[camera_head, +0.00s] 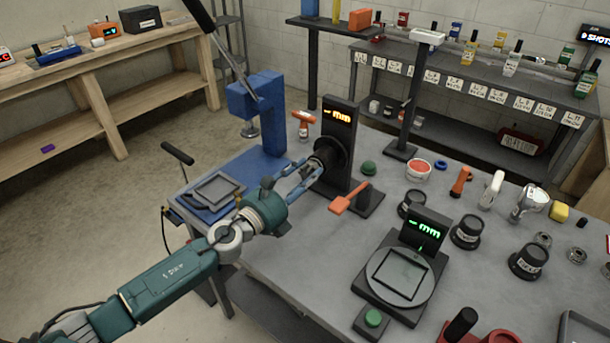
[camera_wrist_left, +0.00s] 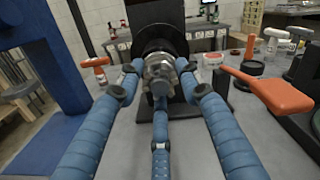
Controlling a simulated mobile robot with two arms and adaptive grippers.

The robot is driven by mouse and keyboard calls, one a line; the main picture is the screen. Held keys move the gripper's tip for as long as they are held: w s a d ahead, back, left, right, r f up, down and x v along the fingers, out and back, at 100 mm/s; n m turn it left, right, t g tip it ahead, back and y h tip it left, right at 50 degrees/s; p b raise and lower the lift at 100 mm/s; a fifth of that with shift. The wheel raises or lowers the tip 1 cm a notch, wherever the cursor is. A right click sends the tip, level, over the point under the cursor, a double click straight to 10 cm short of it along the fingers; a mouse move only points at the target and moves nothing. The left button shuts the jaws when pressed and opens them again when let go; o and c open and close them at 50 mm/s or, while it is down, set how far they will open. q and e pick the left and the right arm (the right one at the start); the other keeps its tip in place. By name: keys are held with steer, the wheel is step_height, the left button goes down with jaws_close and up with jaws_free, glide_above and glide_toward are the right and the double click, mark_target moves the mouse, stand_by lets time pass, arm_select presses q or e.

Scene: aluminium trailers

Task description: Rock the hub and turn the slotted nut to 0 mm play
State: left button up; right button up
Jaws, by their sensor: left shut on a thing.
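The dark round hub (camera_head: 328,151) sits on a black upright stand at the left end of the grey bench. The stand's display (camera_head: 343,116) shows an orange dash and "mm". In the left wrist view the hub (camera_wrist_left: 157,38) has a bright metal, nut-like piece (camera_wrist_left: 160,75) at its front centre; its slots cannot be made out. My left gripper (camera_head: 303,178) reaches the hub from the front left. In the left wrist view its blue fingers (camera_wrist_left: 160,84) are closed around the metal piece, partly hiding it. My right gripper is not in view.
A blue press (camera_head: 258,105) stands behind left. A round gauge plate (camera_head: 400,275) with a green display stands front right. Black cylinders (camera_head: 465,232) and small parts crowd the bench's right side.

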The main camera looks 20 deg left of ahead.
arm_select(q)
steer(key=shift+s+d+f+m, duration=0.2)
steer(key=shift+f+m, duration=0.2)
steer(key=shift+m, duration=0.3)
steer(key=shift+f, duration=0.1)
steer(key=o, duration=1)
steer(key=shift+o, duration=0.7)
steer(key=shift+w+a+r, duration=0.1)
steer(key=shift+w+r, duration=0.05)
steer(key=shift+r, duration=0.05)
steer(key=v, duration=1.2)
